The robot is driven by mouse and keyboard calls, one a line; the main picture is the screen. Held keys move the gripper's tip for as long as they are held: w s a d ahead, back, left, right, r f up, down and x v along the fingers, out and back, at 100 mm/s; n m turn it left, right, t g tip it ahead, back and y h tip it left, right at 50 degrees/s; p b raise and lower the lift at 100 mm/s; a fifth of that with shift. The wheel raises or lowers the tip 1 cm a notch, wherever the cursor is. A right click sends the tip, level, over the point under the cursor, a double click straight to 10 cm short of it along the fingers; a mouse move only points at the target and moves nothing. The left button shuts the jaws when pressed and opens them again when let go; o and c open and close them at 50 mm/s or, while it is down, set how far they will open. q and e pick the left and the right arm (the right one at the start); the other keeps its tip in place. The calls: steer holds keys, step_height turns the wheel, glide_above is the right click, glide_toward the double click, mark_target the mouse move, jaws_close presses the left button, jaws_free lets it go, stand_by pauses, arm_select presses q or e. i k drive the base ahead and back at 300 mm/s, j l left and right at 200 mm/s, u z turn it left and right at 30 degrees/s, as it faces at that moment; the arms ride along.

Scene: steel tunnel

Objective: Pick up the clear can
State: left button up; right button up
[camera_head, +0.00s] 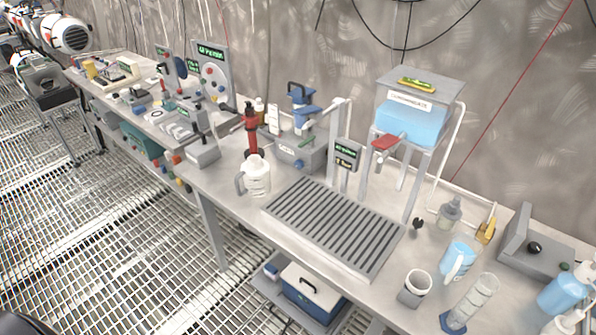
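No thing in view is plainly marked as the clear can. The see-through vessels on the steel bench (225,192) are a clear tank (411,122) of blue liquid raised on a stand, a translucent jug (457,262) with blue contents and a handle, and a tall clear cylinder (470,302) on a blue foot. A pale, whitish jug (256,178) with a side handle stands upright left of the slatted drain grate (333,226). I cannot tell which of these is meant. Neither of my grippers shows.
A grey cup (414,288) stands near the bench's front edge. A small bottle (448,215), a grey box (535,247) and a blue bottle (567,288) crowd the right end. A blue case (313,290) sits on the lower shelf. Open grated floor (110,230) lies to the left.

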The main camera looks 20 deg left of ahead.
mark_target(255, 173)
steer(key=i+j+z, duration=0.1)
steer(key=j+z, duration=0.3)
steer(key=j, duration=0.45)
steer(key=j+z, duration=0.35)
steer(key=j, duration=0.45)
steer(key=k+j+z, duration=0.15)
steer(key=j+z, duration=0.25)
steer(key=j, duration=0.4)
